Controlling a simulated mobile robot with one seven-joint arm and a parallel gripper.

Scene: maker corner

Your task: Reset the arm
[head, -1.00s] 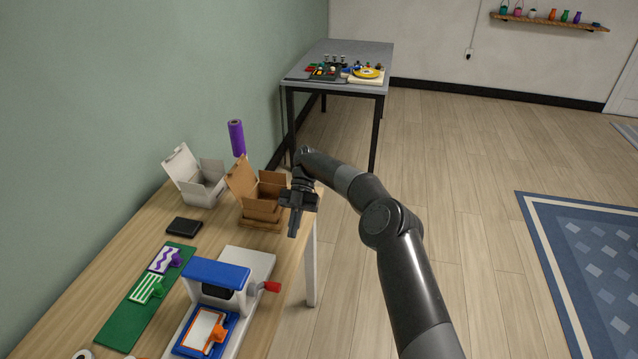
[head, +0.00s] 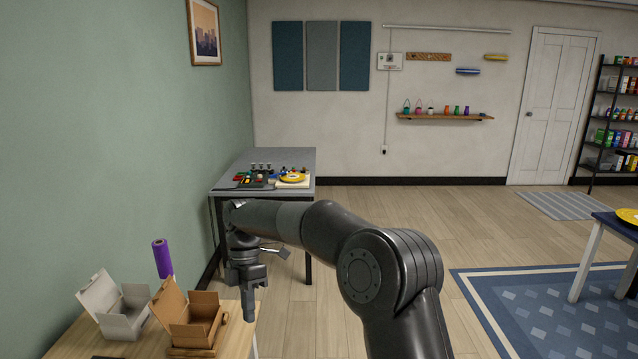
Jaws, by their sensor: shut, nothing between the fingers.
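My gripper (head: 249,306) hangs down at the end of my arm, just right of the brown cardboard box in the head view. It is shut and holds nothing. My arm reaches up from the lower right and bends left over the floor, its wrist in front of the grey table.
A wooden table (head: 78,341) at lower left bears a white open box (head: 120,318) and a brown open box (head: 197,327). A purple roll (head: 163,258) stands behind them. A grey table (head: 296,155) holds small parts. A blue rug (head: 540,310) lies right; floor between is clear.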

